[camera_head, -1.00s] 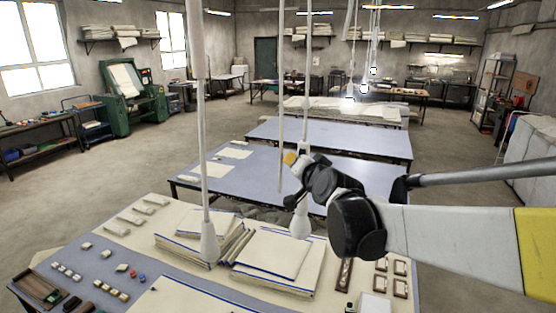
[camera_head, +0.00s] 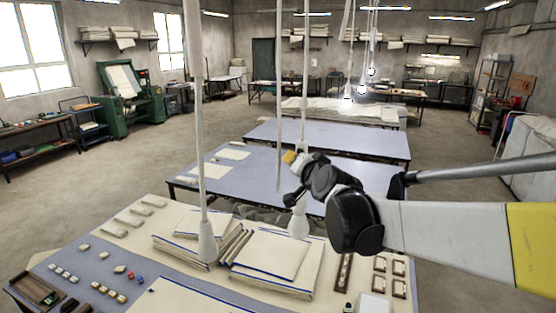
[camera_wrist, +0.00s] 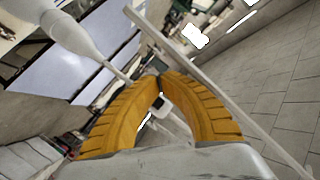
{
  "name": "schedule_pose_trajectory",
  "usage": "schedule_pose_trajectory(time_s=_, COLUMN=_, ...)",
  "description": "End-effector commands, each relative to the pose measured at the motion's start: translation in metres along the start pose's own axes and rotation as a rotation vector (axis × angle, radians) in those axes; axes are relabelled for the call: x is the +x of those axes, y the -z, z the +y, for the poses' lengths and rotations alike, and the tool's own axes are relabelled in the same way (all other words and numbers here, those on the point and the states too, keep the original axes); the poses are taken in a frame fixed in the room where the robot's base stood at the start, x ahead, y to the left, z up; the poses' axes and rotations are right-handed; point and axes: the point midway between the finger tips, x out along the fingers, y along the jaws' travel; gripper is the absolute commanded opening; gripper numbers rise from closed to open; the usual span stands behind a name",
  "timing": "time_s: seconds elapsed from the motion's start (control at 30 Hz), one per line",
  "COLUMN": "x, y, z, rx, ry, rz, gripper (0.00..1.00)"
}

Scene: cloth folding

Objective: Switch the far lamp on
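Two unlit white lamps hang in front in the head view: a left one (camera_head: 207,243) over the cloth stacks and a right one (camera_head: 299,224) behind my arm. Farther back, several small hanging lamps (camera_head: 348,91) glow. A thin pale rod or cord (camera_head: 280,90) hangs down just left of my gripper (camera_head: 289,158). In the wrist view, my orange fingers (camera_wrist: 160,77) arch together with their tips meeting. A white lamp (camera_wrist: 88,38) is at upper left there, and a pale bar (camera_wrist: 240,122) crosses diagonally beside the fingers. I cannot tell whether anything thin is pinched.
The front table (camera_head: 95,255) holds cloth stacks (camera_head: 275,252), small blocks and a wooden tray (camera_head: 37,288). More blue-topped tables (camera_head: 330,138) stand behind it. Green machinery (camera_head: 125,95) is at left, shelving (camera_head: 490,90) at right. Open floor (camera_head: 455,135) lies to the right of the tables.

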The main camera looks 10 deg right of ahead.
Motion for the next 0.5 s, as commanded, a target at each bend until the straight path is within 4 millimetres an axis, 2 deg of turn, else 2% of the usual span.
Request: schedule_pose_trajectory(time_s=0.5, x=0.0050, y=0.0026, z=0.0027, rx=0.001, ry=0.000, rz=0.000, gripper=0.00)
